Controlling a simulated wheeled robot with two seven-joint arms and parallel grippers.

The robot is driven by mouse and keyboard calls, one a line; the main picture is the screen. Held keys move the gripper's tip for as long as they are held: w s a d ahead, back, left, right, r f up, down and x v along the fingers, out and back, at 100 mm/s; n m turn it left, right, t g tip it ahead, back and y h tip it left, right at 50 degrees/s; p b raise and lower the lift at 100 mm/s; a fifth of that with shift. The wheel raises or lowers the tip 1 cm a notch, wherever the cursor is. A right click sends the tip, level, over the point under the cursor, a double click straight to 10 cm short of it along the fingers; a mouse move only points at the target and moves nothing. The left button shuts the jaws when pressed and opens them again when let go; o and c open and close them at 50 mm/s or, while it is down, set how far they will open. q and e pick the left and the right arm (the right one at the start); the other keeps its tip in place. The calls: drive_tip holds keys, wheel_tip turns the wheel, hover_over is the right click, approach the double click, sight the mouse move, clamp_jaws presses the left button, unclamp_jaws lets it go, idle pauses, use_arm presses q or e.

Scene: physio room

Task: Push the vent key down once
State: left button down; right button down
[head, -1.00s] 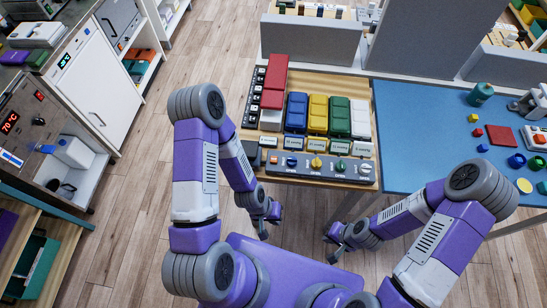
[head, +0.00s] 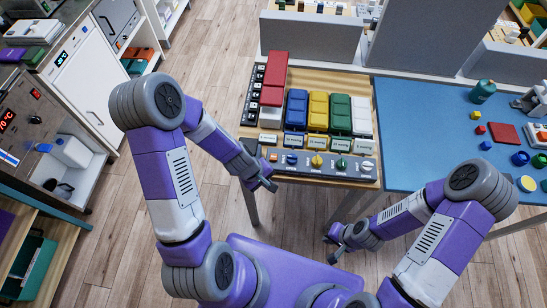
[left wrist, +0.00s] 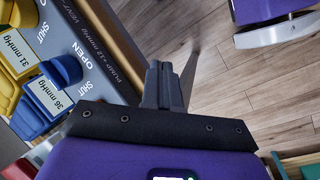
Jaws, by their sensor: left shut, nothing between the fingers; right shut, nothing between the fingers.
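A dark control panel (head: 328,171) with coloured knobs lies along the front edge of the wooden table. A small orange patch (head: 273,157) shows at its left end; I cannot tell whether it is the vent key. In the left wrist view the panel (left wrist: 82,40) carries the words VENT and PUMP, but no vent key can be made out. My left gripper (head: 268,186) is at the panel's front left corner, shut and empty; it also shows in the left wrist view (left wrist: 163,70). My right gripper (head: 331,248) is shut and empty, low in front of the table.
Behind the panel stand blue, yellow (head: 318,112), green and white units, with red blocks (head: 274,75) to their left. A blue table (head: 430,130) with small items adjoins on the right. Open floor lies left of the wooden table.

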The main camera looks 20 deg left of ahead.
use_arm(q)
drive_tip(key=w+r+n+t+h, duration=0.1)
drive_tip(key=w+r+n+t, duration=0.1)
drive_tip(key=w+r+n, duration=0.2)
drive_tip(key=w+a+r+n+t+h+b, duration=0.1)
drive_tip(key=w+r+n+t, duration=0.1)
drive_tip(key=r, duration=0.9)
drive_tip(key=shift+w+a+n+t+b, duration=0.35)
drive_tip(key=shift+w+n, duration=0.55)
drive_tip(key=shift+w, duration=0.35)
drive_tip(key=shift+f, duration=0.15)
drive_tip(key=b, duration=0.8)
hover_over(271, 158)
wheel_tip(271, 158, down, 8)
drive_tip(key=shift+f, duration=0.35)
drive_tip(key=shift+f+b, duration=0.1)
drive_tip(key=shift+b, duration=0.2)
drive_tip(key=shift+f+b, duration=0.35)
drive_tip(key=shift+b, duration=0.05)
